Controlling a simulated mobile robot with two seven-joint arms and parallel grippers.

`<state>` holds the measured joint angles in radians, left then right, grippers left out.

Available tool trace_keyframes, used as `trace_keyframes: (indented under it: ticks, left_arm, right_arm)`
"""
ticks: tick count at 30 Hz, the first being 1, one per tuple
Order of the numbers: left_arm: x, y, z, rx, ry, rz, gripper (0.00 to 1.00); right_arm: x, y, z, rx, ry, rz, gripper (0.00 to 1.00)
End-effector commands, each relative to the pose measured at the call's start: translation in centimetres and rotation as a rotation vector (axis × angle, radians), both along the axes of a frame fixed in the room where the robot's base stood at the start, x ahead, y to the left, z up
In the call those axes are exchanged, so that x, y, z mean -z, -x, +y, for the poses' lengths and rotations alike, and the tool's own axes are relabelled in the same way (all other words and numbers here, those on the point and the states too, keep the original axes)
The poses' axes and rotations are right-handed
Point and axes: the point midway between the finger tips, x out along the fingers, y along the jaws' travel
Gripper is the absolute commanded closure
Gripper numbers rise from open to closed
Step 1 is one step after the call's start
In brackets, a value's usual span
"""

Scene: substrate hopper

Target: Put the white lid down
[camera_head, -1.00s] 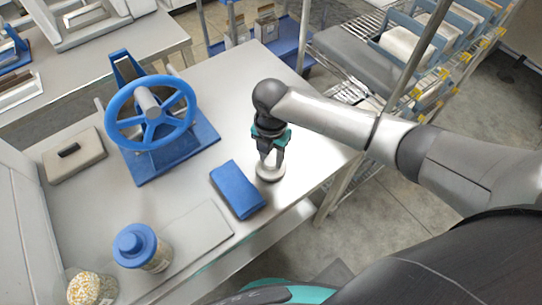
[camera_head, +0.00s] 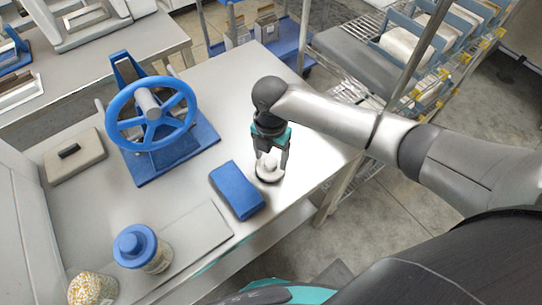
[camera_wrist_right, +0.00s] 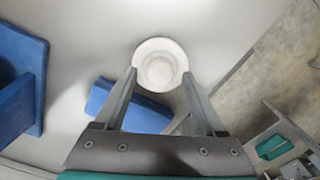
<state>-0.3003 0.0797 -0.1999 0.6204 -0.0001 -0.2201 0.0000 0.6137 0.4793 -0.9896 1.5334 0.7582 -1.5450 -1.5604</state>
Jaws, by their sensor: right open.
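The white lid (camera_head: 268,173) is a small round disc with a raised knob, lying on the metal table right of the blue block. My right gripper (camera_head: 270,160) is just above it, pointing down, with its fingers apart on either side of the knob. In the right wrist view the lid (camera_wrist_right: 160,64) shows from above between and just beyond the open fingertips (camera_wrist_right: 160,78). The fingers look clear of the knob. My left gripper is not in view.
A blue block (camera_head: 237,190) lies close left of the lid. A device with a blue handwheel (camera_head: 150,113), a jar with a blue lid (camera_head: 142,246), a jar of grains (camera_head: 92,288) and a grey box (camera_head: 74,157) stand further left. The table's edge is close on the right.

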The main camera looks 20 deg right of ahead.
Motion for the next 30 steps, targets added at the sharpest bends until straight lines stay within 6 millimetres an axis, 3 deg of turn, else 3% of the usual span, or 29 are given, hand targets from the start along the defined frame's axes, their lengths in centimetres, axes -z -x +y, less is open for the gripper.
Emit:
trace_keyframes:
  ticks: [9,15,21,30]
  left_arm:
    - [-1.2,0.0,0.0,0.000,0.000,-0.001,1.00]
    - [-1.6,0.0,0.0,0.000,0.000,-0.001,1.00]
    - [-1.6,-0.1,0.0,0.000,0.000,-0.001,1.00]
    - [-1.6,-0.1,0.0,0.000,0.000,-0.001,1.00]
  right_arm:
    - [-6.9,-0.2,0.0,0.000,-0.002,-0.005,0.28]
    - [-10.1,-0.1,0.0,0.001,-0.001,-0.004,0.28]
    - [-11.2,0.0,0.0,0.000,-0.001,-0.001,0.28]
    - [-11.2,0.0,0.0,0.002,-0.001,0.000,0.28]
